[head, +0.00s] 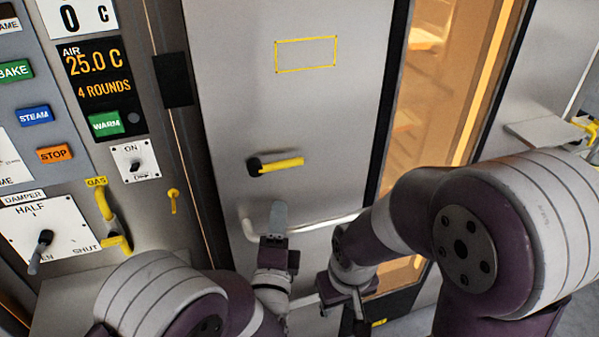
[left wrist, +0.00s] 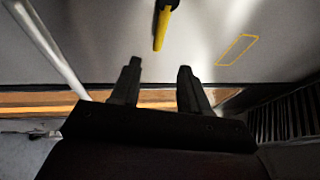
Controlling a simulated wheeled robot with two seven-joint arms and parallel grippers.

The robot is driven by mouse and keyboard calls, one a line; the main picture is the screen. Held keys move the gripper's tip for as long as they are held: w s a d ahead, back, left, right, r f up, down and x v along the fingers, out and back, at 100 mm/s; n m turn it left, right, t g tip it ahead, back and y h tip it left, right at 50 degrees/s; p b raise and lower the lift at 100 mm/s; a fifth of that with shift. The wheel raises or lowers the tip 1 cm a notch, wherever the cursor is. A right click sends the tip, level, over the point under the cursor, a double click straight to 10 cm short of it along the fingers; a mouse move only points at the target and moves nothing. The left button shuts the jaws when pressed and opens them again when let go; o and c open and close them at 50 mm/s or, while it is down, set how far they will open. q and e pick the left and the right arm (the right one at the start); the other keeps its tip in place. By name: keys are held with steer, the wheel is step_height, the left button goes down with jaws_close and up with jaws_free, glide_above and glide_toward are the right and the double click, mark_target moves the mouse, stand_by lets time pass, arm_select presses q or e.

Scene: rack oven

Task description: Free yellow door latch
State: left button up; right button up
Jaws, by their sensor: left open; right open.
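The yellow door latch (head: 283,164) is on the grey oven door, its black pivot at the left and its yellow lever pointing right, nearly level. My left gripper (head: 279,213) is below the latch, apart from it, with its fingers pointing up the door. In the left wrist view the open, empty fingers (left wrist: 160,67) point toward the yellow lever (left wrist: 162,27), which shows beyond the gap between them. My right gripper (head: 342,300) is lower and to the right, near the door's lower part, open; nothing shows between its fingers.
A pale bar handle (head: 318,224) crosses the door just below the latch, close to my left gripper; it also shows in the left wrist view (left wrist: 48,50). A yellow outlined rectangle (head: 306,54) is above. The control panel (head: 75,165) stands left, a lit window (head: 432,110) right.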

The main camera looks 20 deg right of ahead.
mark_target(286, 167)
arm_select(q)
steer(key=p+x, duration=0.3)
steer(key=x, duration=1)
steer(key=shift+a+p, duration=0.1)
steer(key=shift+p, duration=0.3)
steer(key=shift+s, duration=0.1)
steer(key=shift+f, duration=0.1)
jaws_close()
